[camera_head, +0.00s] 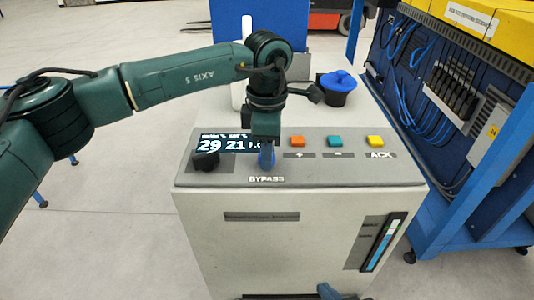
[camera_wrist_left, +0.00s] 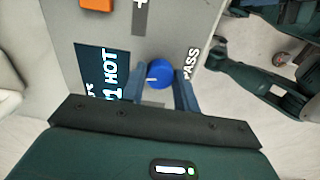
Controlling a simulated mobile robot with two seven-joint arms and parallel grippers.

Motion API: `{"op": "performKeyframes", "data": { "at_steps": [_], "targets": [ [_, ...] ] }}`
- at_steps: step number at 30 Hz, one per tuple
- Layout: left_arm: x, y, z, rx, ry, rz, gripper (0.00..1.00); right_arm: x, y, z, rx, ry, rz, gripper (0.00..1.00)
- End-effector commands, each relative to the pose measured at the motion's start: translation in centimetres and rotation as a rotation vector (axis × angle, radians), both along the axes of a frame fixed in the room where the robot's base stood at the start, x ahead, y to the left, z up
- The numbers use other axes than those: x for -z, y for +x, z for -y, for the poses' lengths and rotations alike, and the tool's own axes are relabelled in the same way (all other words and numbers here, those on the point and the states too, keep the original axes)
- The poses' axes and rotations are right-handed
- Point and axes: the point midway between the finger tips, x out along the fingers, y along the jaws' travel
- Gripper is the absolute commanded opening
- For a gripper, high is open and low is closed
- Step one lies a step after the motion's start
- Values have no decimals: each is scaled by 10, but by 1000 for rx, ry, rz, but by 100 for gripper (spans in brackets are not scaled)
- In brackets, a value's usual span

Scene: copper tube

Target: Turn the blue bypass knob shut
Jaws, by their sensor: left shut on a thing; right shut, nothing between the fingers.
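The blue bypass knob (camera_wrist_left: 163,73) is on the grey sloped panel beside the BYPASS label. In the left wrist view its white mark points left, toward the display. My left gripper (camera_head: 266,158) comes down over the knob in the head view and hides most of it. It is shut on the knob, one finger on each side. My right gripper (camera_head: 329,291) shows only at the bottom edge of the head view, low in front of the cabinet, shut and empty.
The display (camera_head: 222,143) and a black knob (camera_head: 206,161) are left of the bypass knob. Orange, teal and yellow buttons (camera_head: 376,141) are to its right. A black pot with a blue lid (camera_head: 338,88) stands behind. A blue-framed rack (camera_head: 470,165) is at the right.

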Motion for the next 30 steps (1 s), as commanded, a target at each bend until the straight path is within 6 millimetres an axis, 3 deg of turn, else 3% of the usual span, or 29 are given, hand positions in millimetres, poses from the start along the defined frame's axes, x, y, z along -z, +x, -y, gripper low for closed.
{"op": "performKeyframes", "data": {
  "at_steps": [11, 27, 28, 30],
  "targets": [
    [-1, 0, 1, 151, -4, 2, 8, 4, -1, 0, 1, 7, 0, 0],
    [-1, 0, 1, 173, -4, 2, 8, 5, -3, 1, 3, 6, 0, 0],
    [-1, 0, 1, 173, -4, 2, 33, 5, -3, 1, 3, 6, 0, 0],
    [-1, 0, 1, 172, -3, 2, 38, 5, -3, 1, 3, 6, 0, 0]
  ]
}}
